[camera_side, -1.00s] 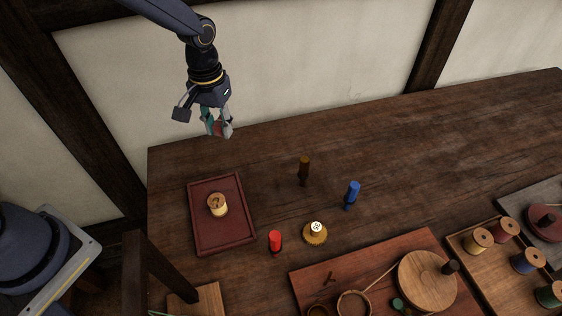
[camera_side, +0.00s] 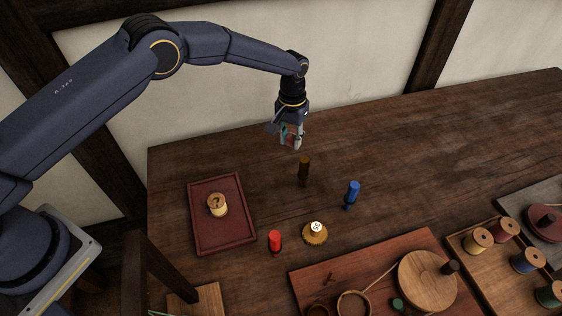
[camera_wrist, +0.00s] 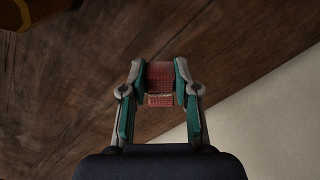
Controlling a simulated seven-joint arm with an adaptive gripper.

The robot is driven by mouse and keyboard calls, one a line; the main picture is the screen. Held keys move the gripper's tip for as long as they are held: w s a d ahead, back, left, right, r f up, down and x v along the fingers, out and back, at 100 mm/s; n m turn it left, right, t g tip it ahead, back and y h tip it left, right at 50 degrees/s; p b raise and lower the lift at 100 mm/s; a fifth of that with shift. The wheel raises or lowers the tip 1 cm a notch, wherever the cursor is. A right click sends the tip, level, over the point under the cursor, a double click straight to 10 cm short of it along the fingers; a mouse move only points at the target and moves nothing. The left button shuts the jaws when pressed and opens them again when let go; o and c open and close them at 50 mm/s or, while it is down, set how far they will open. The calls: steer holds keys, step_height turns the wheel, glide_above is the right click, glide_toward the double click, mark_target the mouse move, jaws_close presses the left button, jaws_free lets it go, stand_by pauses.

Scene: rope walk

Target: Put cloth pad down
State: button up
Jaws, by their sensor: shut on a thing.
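My gripper (camera_side: 293,143) hangs above the back part of the table, behind the brown peg. In the wrist view my gripper (camera_wrist: 160,84) has its two fingers closed on the red woven cloth pad (camera_wrist: 160,76), with a pale cord across it. The pad is between the fingertips and clear of the table. In the side view the pad is mostly hidden by the fingers.
A dark red tray (camera_side: 236,240) holds a spool (camera_side: 218,204) marked with a question mark. The back right is bare.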

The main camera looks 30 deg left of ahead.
mark_target(293, 154)
steer(key=shift+w+d+f, duration=0.15)
steer(key=shift+w+f, duration=0.4)
steer(key=shift+f, duration=1.55)
steer(key=o, duration=0.9)
steer(key=shift+f, duration=0.15)
steer(key=shift+o, duration=0.2)
